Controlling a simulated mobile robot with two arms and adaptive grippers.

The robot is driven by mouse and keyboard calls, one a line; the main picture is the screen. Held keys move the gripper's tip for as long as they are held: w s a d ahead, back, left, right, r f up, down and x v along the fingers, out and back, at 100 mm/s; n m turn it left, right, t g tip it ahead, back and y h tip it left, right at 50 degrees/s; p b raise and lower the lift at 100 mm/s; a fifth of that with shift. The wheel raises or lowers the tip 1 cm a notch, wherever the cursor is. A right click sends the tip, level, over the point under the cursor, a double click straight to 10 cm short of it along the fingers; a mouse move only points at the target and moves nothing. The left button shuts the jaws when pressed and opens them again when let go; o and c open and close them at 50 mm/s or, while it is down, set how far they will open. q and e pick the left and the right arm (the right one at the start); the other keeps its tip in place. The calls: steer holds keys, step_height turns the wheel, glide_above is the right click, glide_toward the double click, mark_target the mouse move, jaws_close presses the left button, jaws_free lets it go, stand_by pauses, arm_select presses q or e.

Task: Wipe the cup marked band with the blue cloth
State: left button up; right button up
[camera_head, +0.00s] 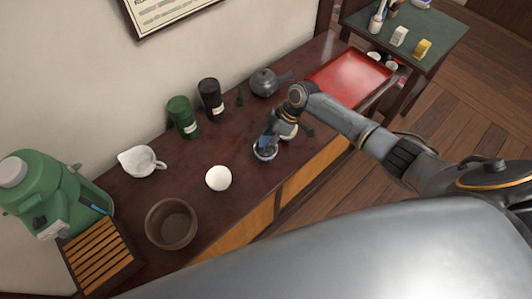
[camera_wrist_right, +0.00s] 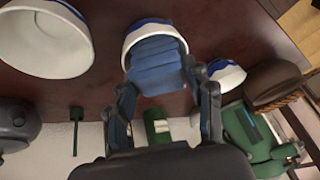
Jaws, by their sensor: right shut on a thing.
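My right gripper (camera_head: 269,132) is shut on the blue cloth (camera_wrist_right: 156,64), which is bunched between its fingers in the right wrist view. The cloth reaches into the mouth of a white cup with a blue band (camera_wrist_right: 148,28); this cup also shows in the head view (camera_head: 265,154), below the gripper. A larger-looking white cup (camera_wrist_right: 40,45) with some blue at its far side is on the left in the wrist view. Another white cup with a blue band (camera_wrist_right: 228,75) is on the right. Much of the middle cup's inside is hidden by the cloth. My left gripper is not in view.
The dark table (camera_head: 215,137) also holds a teapot (camera_head: 264,82), a black canister (camera_head: 211,99), a green canister (camera_head: 183,117), a spouted white pitcher (camera_head: 141,161), a brown bowl (camera_head: 171,240), a slatted tray (camera_head: 102,263) and a red tray (camera_head: 350,77). A green dispenser (camera_head: 50,185) stands at left.

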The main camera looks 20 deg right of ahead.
steer(key=m+t+h+p, duration=0.1)
steer(key=m+p, duration=0.2)
steer(key=p, duration=0.1)
steer(key=m+t+h+p, duration=0.1)
steer(key=m+p, duration=0.2)
steer(key=p, duration=0.1)
steer(key=m+t+p, duration=0.1)
steer(key=m+p, duration=0.3)
steer(key=shift+a+r+t+h+p, duration=0.3)
steer(key=shift+a+r+h, duration=0.05)
steer(key=shift+h, duration=0.05)
steer(key=shift+f+m, duration=0.3)
steer(key=shift+m, duration=0.4)
steer(key=shift+f+m+t+h, duration=0.1)
steer(key=shift+m+t+h, duration=0.2)
steer(key=shift+m+h, duration=0.6)
steer(key=shift+d, duration=0.1)
step_height(320, 180, up, 11)
steer(key=shift+w, duration=0.1)
